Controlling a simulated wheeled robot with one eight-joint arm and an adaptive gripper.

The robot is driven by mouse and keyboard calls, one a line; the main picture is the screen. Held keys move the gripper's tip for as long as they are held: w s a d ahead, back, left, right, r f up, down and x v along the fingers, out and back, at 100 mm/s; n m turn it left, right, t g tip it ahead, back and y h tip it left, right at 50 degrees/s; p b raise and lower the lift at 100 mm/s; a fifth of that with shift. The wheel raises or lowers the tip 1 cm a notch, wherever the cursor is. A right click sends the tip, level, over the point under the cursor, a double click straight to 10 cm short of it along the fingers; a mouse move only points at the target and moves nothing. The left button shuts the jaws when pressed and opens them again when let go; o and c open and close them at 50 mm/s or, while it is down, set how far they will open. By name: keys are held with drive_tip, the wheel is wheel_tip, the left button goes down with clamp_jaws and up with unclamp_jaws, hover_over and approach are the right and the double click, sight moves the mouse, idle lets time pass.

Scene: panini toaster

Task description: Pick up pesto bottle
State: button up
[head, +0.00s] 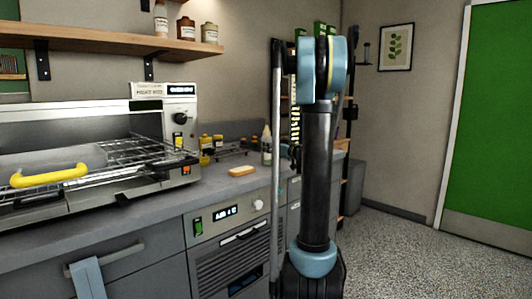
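A slim bottle with a pale pointed nozzle (266,145) stands upright on the grey counter, close to the left of my arm. Its label is too small to read, so I cannot tell if it is the pesto bottle. Two yellow bottles (205,146) stand further left on the counter, behind the toaster's right end. My arm rises in front of the counter's right end and hides part of what is behind it. My gripper's fingers cannot be made out in the head view.
A panini toaster (178,172) with wire racks and a yellow handle fills the left counter (130,215). A tan sponge (242,170) lies right of it. A wooden shelf (100,38) with jars hangs above. The speckled floor (420,255) at right is clear.

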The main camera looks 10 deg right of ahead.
drive_tip(key=shift+d+x, duration=0.2)
drive_tip(key=shift+x, duration=2.7)
drive_tip(key=shift+w, duration=0.1)
drive_tip(key=c, duration=1.4)
